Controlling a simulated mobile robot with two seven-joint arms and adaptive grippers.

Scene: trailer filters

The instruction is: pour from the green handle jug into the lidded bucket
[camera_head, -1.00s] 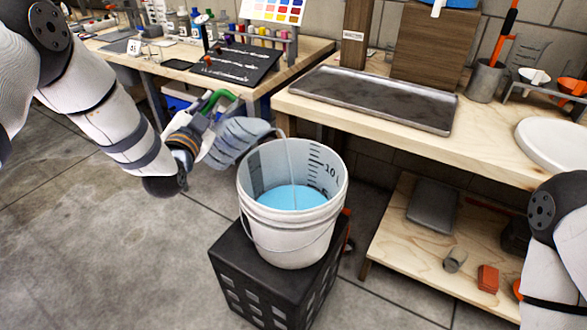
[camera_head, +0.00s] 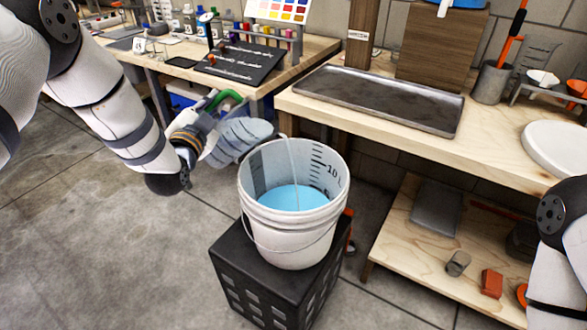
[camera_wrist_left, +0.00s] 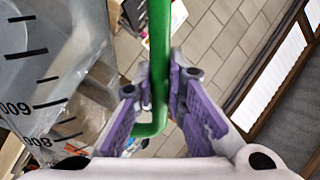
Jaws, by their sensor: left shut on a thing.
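The clear grey jug (camera_head: 241,141) is tilted far over beside the bucket's upper left rim, its mouth side toward the bucket. My left gripper (camera_head: 212,110) is shut on its green handle (camera_head: 229,95); the left wrist view shows the fingers (camera_wrist_left: 158,88) around the green bar (camera_wrist_left: 159,50) and the jug's marked wall (camera_wrist_left: 45,65). The white bucket (camera_head: 288,226) stands open and upright, with blue liquid (camera_head: 293,198) inside. A thin pale streak, like a stream, runs from near the jug's lip down to the liquid. The jug's contents cannot be made out. My right gripper is out of view.
The bucket stands on a black crate (camera_head: 262,275). A wooden bench (camera_head: 400,143) with a metal tray (camera_head: 385,100) and a round white disc (camera_head: 560,147) is to the right. A cluttered table (camera_head: 293,72) lies behind the jug. Floor at left is clear.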

